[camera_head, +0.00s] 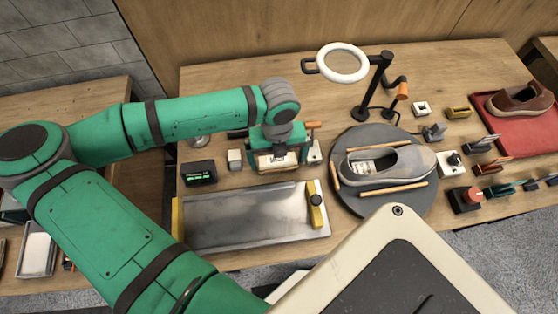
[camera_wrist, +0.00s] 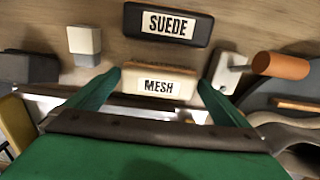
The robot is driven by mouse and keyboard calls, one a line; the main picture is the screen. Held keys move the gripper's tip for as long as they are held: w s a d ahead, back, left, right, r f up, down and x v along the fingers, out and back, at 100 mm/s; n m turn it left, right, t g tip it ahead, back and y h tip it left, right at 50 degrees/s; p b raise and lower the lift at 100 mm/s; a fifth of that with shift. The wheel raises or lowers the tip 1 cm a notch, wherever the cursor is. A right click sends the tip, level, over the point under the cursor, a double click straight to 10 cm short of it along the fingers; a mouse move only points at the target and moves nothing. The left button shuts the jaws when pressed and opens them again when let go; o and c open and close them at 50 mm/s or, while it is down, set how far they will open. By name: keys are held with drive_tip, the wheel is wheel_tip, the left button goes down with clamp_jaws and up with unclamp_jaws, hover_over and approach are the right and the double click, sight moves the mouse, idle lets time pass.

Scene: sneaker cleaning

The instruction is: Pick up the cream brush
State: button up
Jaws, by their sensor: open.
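The cream brush (camera_wrist: 182,88) is a pale block with a "MESH" label, lying on the wooden table in the wrist view. It also shows in the head view (camera_head: 266,163), partly hidden by my gripper. My gripper (camera_wrist: 159,78) is open, with one green finger on the left and one on the right of the cream brush. I cannot tell whether either finger touches it.
A dark brush (camera_wrist: 140,32) labelled "SUEDE" lies just beyond the cream one. A pale block (camera_wrist: 84,40) stands left, and an orange-handled tool (camera_wrist: 280,66) right. A metal tray (camera_head: 250,213) lies in front. A grey sneaker (camera_head: 410,160) rests on a round turntable (camera_head: 372,137).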

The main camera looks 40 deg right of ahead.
sight(278, 160)
drive_tip(key=shift+a+f, duration=0.15)
drive_tip(key=shift+f, duration=0.65)
drive_tip(key=shift+c, duration=0.6)
drive_tip(key=c, duration=0.8)
drive_tip(key=shift+o, duration=0.2)
drive_tip(key=shift+r, duration=0.2)
wheel_tip(278, 160, up, 18)
drive_tip(key=shift+f, duration=0.15)
